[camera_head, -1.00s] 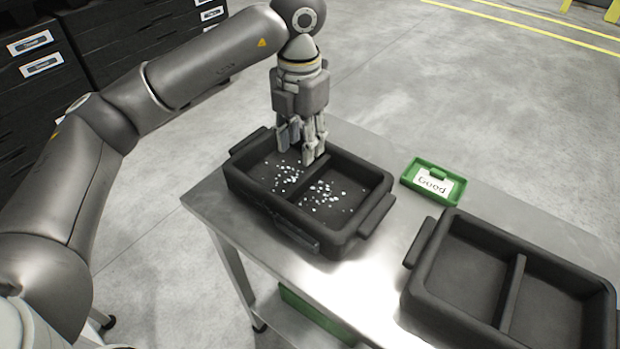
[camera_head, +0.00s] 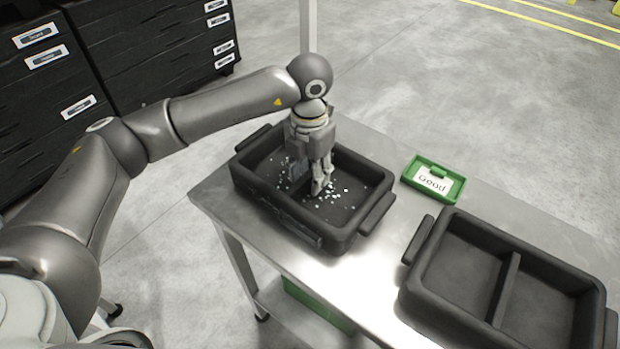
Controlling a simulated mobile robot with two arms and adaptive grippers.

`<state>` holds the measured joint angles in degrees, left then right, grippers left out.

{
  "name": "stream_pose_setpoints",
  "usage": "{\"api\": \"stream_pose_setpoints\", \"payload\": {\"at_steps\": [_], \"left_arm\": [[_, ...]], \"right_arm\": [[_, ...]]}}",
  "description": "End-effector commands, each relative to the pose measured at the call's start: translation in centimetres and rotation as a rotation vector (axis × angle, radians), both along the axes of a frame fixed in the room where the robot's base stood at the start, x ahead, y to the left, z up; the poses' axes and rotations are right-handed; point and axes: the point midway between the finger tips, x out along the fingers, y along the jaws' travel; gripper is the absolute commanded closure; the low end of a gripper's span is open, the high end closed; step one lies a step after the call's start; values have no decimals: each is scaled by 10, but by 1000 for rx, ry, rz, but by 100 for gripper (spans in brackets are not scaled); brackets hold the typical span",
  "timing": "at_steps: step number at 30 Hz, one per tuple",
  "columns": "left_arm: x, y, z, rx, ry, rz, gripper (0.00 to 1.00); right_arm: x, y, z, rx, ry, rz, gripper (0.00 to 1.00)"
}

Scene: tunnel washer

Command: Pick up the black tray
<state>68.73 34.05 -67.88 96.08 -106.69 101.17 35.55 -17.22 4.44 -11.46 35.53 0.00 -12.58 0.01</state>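A black tray (camera_head: 375,183) with two compartments and side handles stands on the left part of the metal table. Small white bits lie in both of its compartments. My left gripper (camera_head: 309,184) is low inside this tray at its middle divider, fingers pointing down and apart. The fingers appear to be on either side of the divider, which they partly hide; I cannot tell whether they touch it. A second black tray (camera_head: 425,278), empty with two compartments, stands at the right front of the table. My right gripper is not in view.
A small green box (camera_head: 458,186) with a "Good" label sits between the trays, towards the back edge. The metal table (camera_head: 208,197) has bare surface at its left corner. A green bin (camera_head: 318,306) is on the lower shelf. Dark drawer cabinets (camera_head: 150,50) stand at upper left.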

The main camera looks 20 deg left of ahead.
Motion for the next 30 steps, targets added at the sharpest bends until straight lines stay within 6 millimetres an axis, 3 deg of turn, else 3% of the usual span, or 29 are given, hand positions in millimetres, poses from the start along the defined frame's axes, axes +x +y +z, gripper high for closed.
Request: {"api": "stream_pose_setpoints", "payload": {"at_steps": [1,9,23,30], "left_arm": [[0,0,0,0,0,0,68],[0,0,1,0,0,0,100],[1,0,5,0,-3,0,100],[-5,-4,38,-3,-7,-5,100]], "right_arm": [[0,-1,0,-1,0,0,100],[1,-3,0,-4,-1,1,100],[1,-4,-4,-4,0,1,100],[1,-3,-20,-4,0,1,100]]}}
